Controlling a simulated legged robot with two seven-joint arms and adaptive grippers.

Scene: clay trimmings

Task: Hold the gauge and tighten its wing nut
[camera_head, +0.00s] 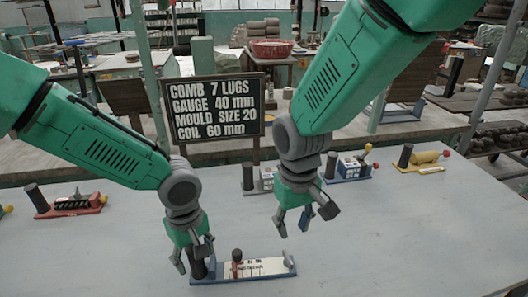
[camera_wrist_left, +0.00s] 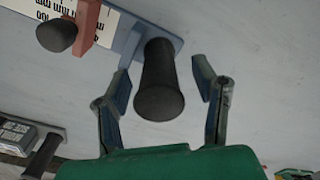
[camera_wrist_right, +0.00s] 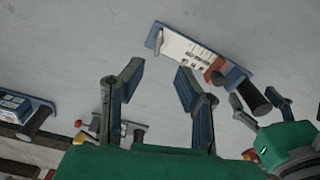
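The gauge is a blue-based tool with a white printed scale (camera_head: 262,266) at the front of the table. It has a black upright handle (camera_wrist_left: 160,85) at its left end and a red slider with a dark knob (camera_head: 237,258). It also shows in the right wrist view (camera_wrist_right: 195,55). My left gripper (camera_head: 195,258) is open, with its fingers on either side of the black handle, apart from it in the left wrist view. My right gripper (camera_head: 294,226) is open and empty above the table, behind and right of the gauge.
Other gauges stand along the table: a red one (camera_head: 72,207) at left, a grey one (camera_head: 258,182), a blue one (camera_head: 350,170) and a yellow one (camera_head: 423,162) behind. A sign (camera_head: 214,108) reads "GAUGE 40 mm". The table's right front (camera_head: 410,240) is clear.

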